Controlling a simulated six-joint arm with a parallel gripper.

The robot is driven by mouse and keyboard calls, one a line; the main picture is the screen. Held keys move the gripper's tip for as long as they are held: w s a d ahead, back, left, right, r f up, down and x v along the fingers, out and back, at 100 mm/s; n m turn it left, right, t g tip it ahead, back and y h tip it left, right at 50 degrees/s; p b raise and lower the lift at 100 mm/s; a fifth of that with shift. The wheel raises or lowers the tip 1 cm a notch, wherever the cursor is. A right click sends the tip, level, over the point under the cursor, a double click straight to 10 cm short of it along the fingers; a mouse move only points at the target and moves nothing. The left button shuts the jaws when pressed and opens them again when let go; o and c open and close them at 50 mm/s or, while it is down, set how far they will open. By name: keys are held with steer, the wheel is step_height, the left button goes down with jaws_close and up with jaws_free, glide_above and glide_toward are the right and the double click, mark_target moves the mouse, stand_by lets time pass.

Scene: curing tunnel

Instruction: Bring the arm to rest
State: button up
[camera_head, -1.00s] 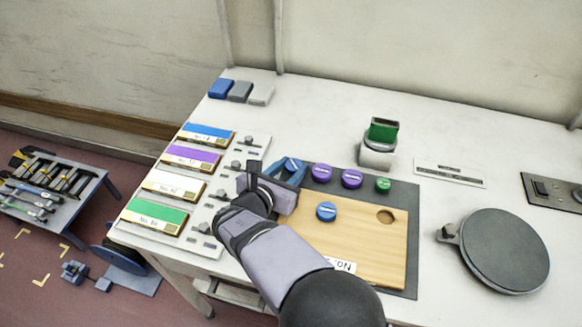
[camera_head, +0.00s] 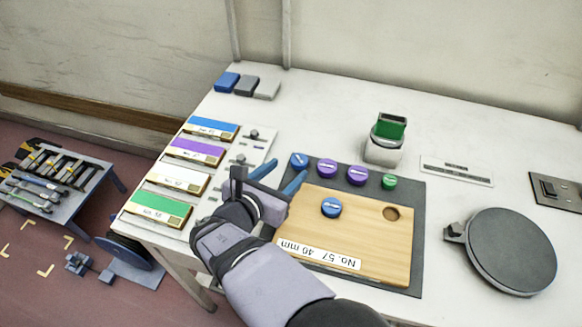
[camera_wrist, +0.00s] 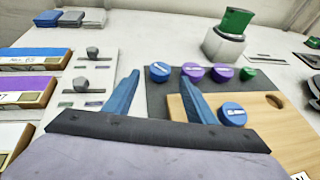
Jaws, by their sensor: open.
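My gripper (camera_head: 278,178) is in the middle-left of the head view, with its two blue fingers apart and nothing between them. In the wrist view my gripper (camera_wrist: 158,95) also shows open and empty, its fingers pointing at the bench. It hovers left of a wooden board (camera_head: 375,235) on a dark mat (camera_head: 418,200). A blue knob (camera_head: 331,207) stands on the board. Another blue knob (camera_head: 299,160), two purple knobs (camera_head: 327,168) (camera_head: 357,175) and a green knob (camera_head: 389,181) stand in a row on the mat behind it.
Several coloured boxes (camera_head: 197,150) line the bench's left side beside a plate with small knobs (camera_head: 250,140). A green-topped device (camera_head: 386,140) stands behind the mat; a round dark plate (camera_head: 512,250) is at right. A tool rack (camera_head: 50,185) stands on the floor at left.

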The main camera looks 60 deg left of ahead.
steer(key=shift+s+d+r, duration=0.25)
steer(key=shift+s+d, duration=0.05)
steer(key=shift+s, duration=0.15)
